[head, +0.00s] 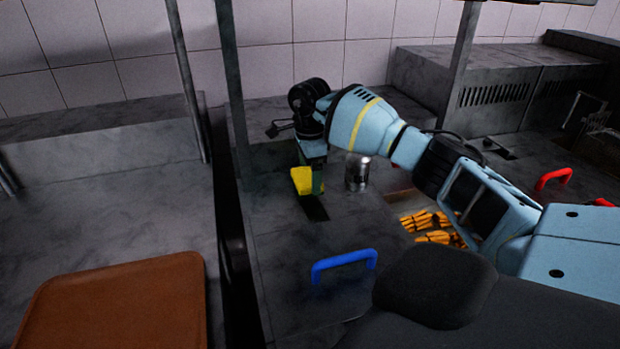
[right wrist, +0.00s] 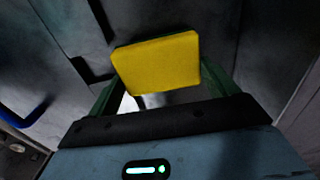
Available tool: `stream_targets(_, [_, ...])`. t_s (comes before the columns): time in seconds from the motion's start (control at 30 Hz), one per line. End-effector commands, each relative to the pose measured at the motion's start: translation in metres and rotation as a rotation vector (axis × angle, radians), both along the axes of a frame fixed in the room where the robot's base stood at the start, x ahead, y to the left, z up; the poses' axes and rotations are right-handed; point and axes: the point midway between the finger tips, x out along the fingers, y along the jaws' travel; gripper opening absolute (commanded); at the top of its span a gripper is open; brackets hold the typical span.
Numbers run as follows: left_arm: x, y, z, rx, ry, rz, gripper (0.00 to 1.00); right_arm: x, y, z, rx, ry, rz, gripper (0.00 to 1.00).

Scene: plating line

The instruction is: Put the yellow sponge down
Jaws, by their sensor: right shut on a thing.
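The yellow sponge (head: 301,180) is at my right gripper (head: 312,182), low over the grey counter beside a dark slot. In the right wrist view the sponge (right wrist: 158,62) fills the space between the green fingers of my right gripper (right wrist: 155,85). My right gripper is shut on it. Whether the sponge's underside touches the counter cannot be told. My left gripper is not in view.
A metal can (head: 357,172) stands just right of the gripper. A blue handle (head: 344,264) is on the counter in front; a red handle (head: 553,179) is at right. A bin of orange food (head: 432,226) lies under my arm. A brown tray (head: 118,305) is at lower left.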

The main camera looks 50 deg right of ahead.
Motion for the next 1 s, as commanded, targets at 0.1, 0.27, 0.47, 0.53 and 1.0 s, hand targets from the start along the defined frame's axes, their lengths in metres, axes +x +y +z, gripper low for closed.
stream_targets(0.1, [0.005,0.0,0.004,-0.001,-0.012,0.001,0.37,0.0,0.0,-0.016,0.001,0.0,0.0,0.6])
stream_targets(0.27, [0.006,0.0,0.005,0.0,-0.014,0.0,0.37,0.0,0.0,-0.02,0.001,-0.003,0.0,0.6])
stream_targets(0.47, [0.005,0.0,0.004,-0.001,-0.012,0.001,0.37,0.0,0.0,-0.022,0.0,-0.001,0.0,0.6])
stream_targets(0.53, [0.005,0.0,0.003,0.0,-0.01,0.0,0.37,0.0,0.0,-0.024,0.001,0.0,0.0,0.6])
stream_targets(1.0, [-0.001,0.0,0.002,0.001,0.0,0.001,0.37,0.0,0.0,-0.017,0.001,-0.004,-0.001,0.94])
